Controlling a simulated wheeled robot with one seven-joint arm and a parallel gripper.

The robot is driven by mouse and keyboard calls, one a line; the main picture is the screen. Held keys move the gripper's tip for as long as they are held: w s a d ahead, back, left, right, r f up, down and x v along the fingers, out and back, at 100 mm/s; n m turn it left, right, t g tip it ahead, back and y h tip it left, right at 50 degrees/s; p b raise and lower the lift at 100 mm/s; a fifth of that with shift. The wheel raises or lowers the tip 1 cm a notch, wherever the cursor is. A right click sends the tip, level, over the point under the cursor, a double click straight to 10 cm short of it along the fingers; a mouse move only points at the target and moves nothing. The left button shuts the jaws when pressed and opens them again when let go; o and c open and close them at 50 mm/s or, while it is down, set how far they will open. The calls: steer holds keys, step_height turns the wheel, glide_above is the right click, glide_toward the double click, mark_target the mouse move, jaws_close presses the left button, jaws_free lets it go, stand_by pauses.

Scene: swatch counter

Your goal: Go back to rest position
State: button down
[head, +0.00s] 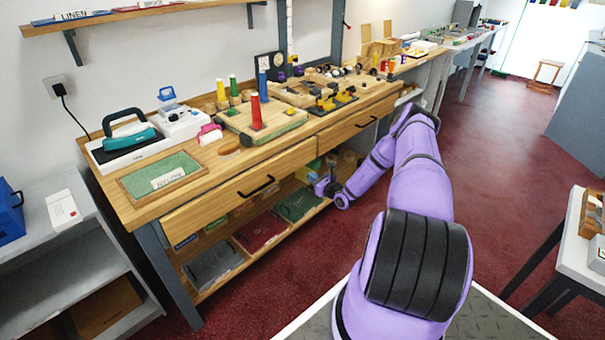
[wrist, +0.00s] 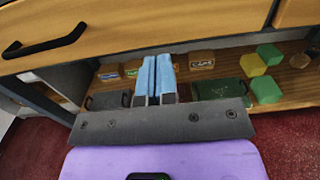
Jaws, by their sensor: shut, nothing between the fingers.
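My purple arm reaches out toward the front of the wooden counter (head: 150,212). My gripper (head: 322,187) is at the front of the counter, below the drawer fronts and near the lower shelf. In the wrist view my gripper (wrist: 157,62) shows two light blue fingers side by side, shut with nothing between them. They point toward the open lower shelf (wrist: 225,72). In the head view the gripper is small, so its fingertips are hard to make out.
A drawer with a black handle (wrist: 44,42) is just above the gripper. A white side table (head: 573,245) stands at the right. Red floor (head: 500,150) is open between.

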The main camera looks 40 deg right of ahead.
steer(key=shift+s+d, duration=0.1)
steer(key=shift+s, duration=1.5)
steer(key=w+a+r+n+g+y, duration=0.25)
steer(key=a+r+n+y, duration=0.3)
steer(key=r, duration=0.55)
steer(key=w+a+r+n+g+y, duration=0.2)
steer(key=a+r+n+g+y, duration=0.15)
steer(key=a+r+n, duration=0.5)
steer(key=s+a+r+n+g, duration=0.35)
steer(key=a+r, duration=0.35)
steer(key=r, duration=0.3)
steer(key=s+a+r+n+g, duration=0.3)
steer(key=a+r+n+g, duration=0.3)
steer(key=r, duration=0.4)
steer(key=s+a+r+n+h, duration=0.55)
steer(key=s+a+r, duration=0.45)
steer(key=s+r, duration=0.4)
steer(key=s+r+n+t+h, duration=0.2)
steer(key=s+r+n+h, duration=0.2)
steer(key=s, duration=1.6)
steer(key=shift+r+n+t+h, duration=0.15)
steer(key=shift+n+t+h, duration=0.3)
steer(key=shift+n, duration=0.55)
